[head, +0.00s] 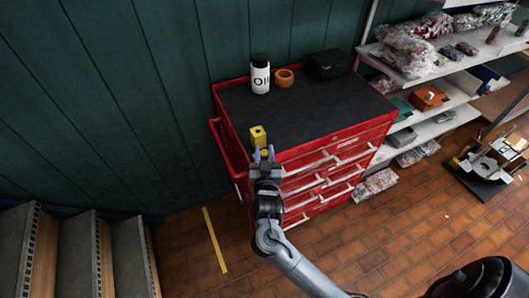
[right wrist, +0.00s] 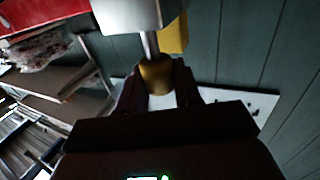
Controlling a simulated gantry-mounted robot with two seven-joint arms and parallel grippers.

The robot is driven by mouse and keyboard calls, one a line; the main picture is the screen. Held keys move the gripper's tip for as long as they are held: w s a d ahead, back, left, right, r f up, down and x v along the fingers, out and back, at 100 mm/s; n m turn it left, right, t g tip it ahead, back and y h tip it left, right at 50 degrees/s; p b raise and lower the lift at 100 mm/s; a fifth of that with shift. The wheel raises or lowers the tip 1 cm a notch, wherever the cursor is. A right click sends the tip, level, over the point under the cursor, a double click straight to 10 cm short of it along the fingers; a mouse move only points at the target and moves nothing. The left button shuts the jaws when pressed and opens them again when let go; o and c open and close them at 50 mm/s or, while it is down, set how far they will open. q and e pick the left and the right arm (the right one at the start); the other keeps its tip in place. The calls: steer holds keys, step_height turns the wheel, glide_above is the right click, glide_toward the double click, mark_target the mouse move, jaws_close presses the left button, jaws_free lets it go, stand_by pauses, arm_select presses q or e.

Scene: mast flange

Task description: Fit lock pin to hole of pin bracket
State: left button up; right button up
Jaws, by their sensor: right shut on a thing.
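The lock pin shows in the right wrist view as a brass-coloured knob (right wrist: 157,76) with a silver shaft (right wrist: 150,45). My right gripper (right wrist: 158,72) is shut on the knob. The shaft runs up to a pale block (right wrist: 130,12), with a yellow part behind it; I cannot tell whether the tip is inside a hole. In the head view a yellow block (head: 258,136), which looks like the pin bracket, stands at the cabinet's near left corner, with a dark hole in its top. My right gripper (head: 264,154) is just in front of it. My left gripper is not in view.
The red tool cabinet (head: 350,134) has a black top holding a white bottle (head: 260,75), an orange ring (head: 284,78) and a black case (head: 329,64). Shelves (head: 450,95) stand to the right, a green wall behind and steps at the left. Most of the cabinet top is clear.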

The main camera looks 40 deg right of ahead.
steer(key=shift+f, duration=0.5)
steer(key=shift+f+b, duration=0.75)
steer(key=shift+f, duration=0.15)
steer(key=o, duration=1.2)
steer(key=shift+c, duration=0.2)
steer(key=v, duration=1.1)
